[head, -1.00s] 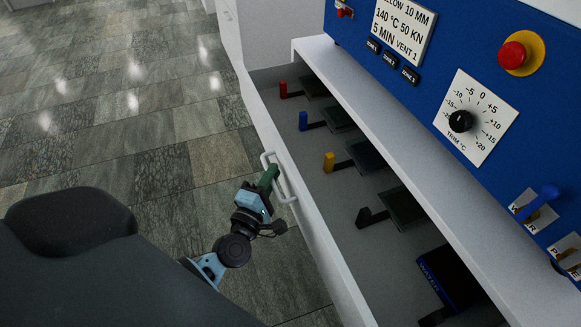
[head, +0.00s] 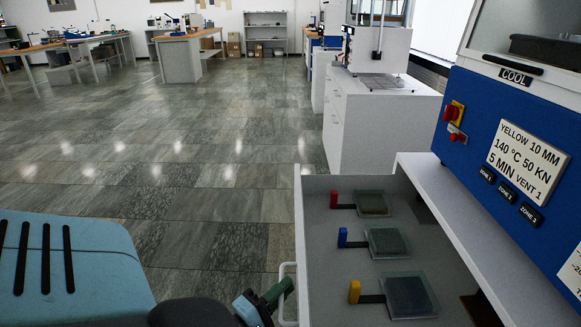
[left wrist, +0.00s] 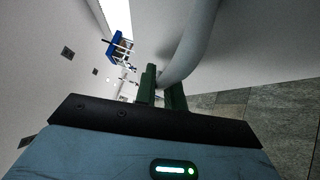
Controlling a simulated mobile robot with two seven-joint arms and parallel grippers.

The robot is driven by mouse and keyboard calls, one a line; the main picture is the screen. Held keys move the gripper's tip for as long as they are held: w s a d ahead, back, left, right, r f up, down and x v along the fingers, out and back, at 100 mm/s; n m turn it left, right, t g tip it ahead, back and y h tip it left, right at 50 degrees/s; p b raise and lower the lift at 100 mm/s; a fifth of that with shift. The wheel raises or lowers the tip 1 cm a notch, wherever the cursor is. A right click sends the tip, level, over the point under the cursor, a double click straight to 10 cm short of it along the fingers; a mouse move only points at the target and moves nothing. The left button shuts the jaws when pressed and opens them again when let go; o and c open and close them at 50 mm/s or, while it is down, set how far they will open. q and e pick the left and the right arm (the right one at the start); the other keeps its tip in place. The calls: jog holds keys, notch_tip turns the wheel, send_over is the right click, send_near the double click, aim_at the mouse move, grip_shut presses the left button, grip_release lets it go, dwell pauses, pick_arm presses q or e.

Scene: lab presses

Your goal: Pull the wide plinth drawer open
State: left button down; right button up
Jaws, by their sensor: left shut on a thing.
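The wide plinth drawer (head: 299,225) stands open under the blue press in the head view, with its inside showing. Its pale bar handle (head: 285,270) is on the outer face, low in the picture, and shows as a thick curved bar in the left wrist view (left wrist: 195,42). My left gripper (head: 279,291) is at the handle with its green fingers shut on the bar; the fingers also show in the left wrist view (left wrist: 160,92). The near part of the drawer is cut off by the picture edge. My right gripper is not in view.
Inside the drawer lie plates with red (head: 334,199), blue (head: 342,237) and yellow (head: 354,291) grips. The blue press (head: 470,165) with a pale ledge (head: 450,215) stands on the right. A white cabinet (head: 385,125) stands beyond. The tiled floor (head: 180,190) left of the drawer is clear.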

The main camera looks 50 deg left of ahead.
pick_arm(q)
jog(key=c, duration=1.5)
grip_release()
jog(key=shift+s+d+f+b, duration=0.1)
jog(key=shift+s+d+f, duration=0.05)
jog(key=shift+s, duration=1.15)
jog(key=shift+s+d+f+b, duration=0.15)
jog(key=shift+s+d+f, duration=0.05)
jog(key=shift+s, duration=1.05)
jog(key=shift+s+d+f+b, duration=0.1)
jog(key=shift+s+d+f, duration=0.05)
jog(key=shift+s, duration=1.15)
